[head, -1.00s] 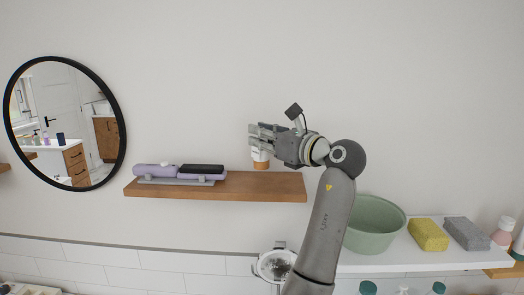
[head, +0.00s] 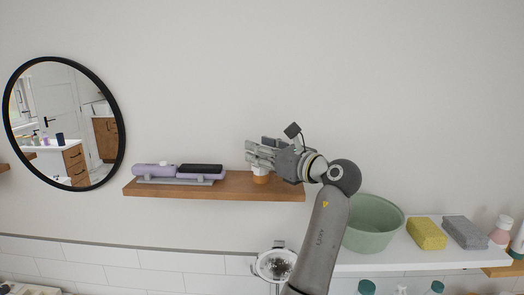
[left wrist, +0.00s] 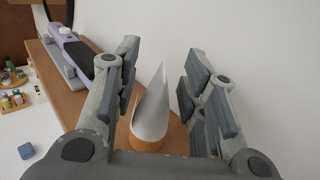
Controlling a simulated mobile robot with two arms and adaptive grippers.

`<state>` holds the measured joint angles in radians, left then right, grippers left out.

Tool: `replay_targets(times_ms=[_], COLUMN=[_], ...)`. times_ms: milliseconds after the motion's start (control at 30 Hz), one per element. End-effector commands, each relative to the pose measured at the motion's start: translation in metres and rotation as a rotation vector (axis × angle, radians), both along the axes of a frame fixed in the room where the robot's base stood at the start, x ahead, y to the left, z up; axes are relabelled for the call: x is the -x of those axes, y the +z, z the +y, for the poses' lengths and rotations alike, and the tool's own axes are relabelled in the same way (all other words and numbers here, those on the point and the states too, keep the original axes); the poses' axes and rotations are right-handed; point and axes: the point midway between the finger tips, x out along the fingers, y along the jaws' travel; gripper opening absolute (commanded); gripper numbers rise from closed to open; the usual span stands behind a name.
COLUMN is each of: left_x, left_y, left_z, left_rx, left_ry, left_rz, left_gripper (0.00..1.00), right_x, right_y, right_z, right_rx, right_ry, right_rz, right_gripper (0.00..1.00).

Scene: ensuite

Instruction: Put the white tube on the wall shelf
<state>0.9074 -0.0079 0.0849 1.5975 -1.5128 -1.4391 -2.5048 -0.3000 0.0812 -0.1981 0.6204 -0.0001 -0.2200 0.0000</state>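The white tube (left wrist: 151,112) with an orange cap stands cap down on the wooden wall shelf (head: 245,187), near its right half. In the head view only the tube's lower part (head: 260,173) shows below my fingers. My left gripper (head: 260,154) is just above the shelf, around the tube. In the left wrist view the fingers (left wrist: 163,80) are spread, with a gap on each side of the tube. My right gripper is not in view.
A lilac device with a black part (head: 180,172) lies on a grey stand on the shelf's left half. A round mirror (head: 120,125) hangs at left. A green basin (head: 372,225), a yellow sponge (head: 427,233) and a grey sponge (head: 465,232) sit on a lower white ledge at right.

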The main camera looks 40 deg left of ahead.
Motion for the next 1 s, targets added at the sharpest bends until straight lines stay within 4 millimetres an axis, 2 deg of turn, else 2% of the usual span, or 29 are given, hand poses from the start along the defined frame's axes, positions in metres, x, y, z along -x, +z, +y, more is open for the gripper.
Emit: replay_targets(times_ms=[167,267,367,700,833,1000], left_x=[0.0,0.0,0.001,0.007,0.008,0.01], left_y=[0.002,0.0,-0.002,-0.001,0.0,0.002], left_z=[0.0,-0.008,-0.024,-0.094,-0.111,-0.12], left_rx=[0.0,0.001,0.0,0.0,0.0,0.001], left_ry=[0.0,-0.003,-0.004,-0.003,-0.001,0.0], left_rz=[-0.001,-0.001,-0.002,-0.003,-0.001,-0.001], left_gripper=[0.39,0.39,0.39,0.39,0.39,0.39], right_x=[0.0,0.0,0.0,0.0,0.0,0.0], right_y=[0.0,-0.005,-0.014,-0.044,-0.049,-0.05], right_z=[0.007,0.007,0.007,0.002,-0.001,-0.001], right_rx=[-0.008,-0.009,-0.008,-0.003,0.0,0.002], right_ry=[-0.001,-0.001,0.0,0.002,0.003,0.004], right_rz=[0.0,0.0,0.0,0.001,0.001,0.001], right_gripper=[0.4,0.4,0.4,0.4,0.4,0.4])
